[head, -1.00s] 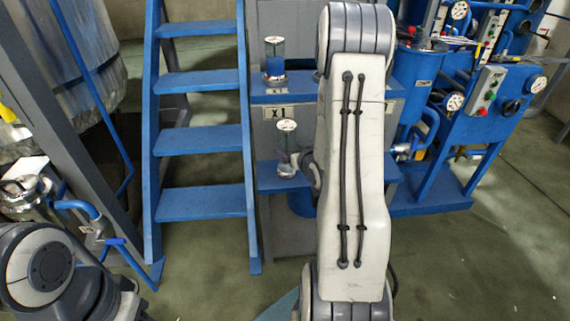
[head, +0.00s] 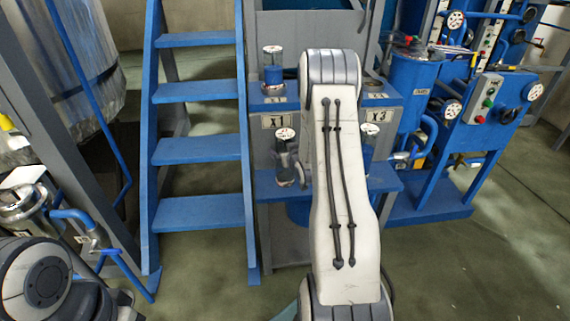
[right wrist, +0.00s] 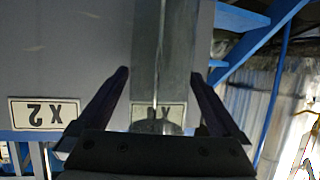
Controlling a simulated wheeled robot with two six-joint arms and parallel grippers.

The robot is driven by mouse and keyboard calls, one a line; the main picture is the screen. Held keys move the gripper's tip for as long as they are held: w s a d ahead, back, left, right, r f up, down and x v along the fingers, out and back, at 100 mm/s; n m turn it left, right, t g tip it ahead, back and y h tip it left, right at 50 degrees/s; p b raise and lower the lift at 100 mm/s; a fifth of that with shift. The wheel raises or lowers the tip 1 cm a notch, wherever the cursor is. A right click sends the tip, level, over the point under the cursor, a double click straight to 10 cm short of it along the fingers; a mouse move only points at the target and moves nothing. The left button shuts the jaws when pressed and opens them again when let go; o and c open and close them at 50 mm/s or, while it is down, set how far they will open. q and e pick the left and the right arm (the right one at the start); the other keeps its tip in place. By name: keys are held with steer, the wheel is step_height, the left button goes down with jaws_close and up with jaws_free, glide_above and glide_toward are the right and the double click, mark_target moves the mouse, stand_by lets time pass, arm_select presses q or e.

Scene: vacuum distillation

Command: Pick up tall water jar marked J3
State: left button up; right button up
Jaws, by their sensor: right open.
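A tall clear jar with a white marked lid (head: 284,134) stands on the blue lower shelf under the X1 plate; its mark is too small to read. Another jar (head: 367,157) is partly hidden behind my arm below X3. My left gripper is out of view.
A jar with blue contents (head: 273,74) stands on the upper ledge. The grey cabinet bears plates X1 (head: 276,121), X3 (head: 371,116) and X2 (right wrist: 42,112). Blue stairs (head: 200,145) stand left of it, blue machinery (head: 478,115) right. Floor in front is open.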

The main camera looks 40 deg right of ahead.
steer(key=c, duration=1.5)
steer(key=shift+r, duration=0.1)
jaws_close()
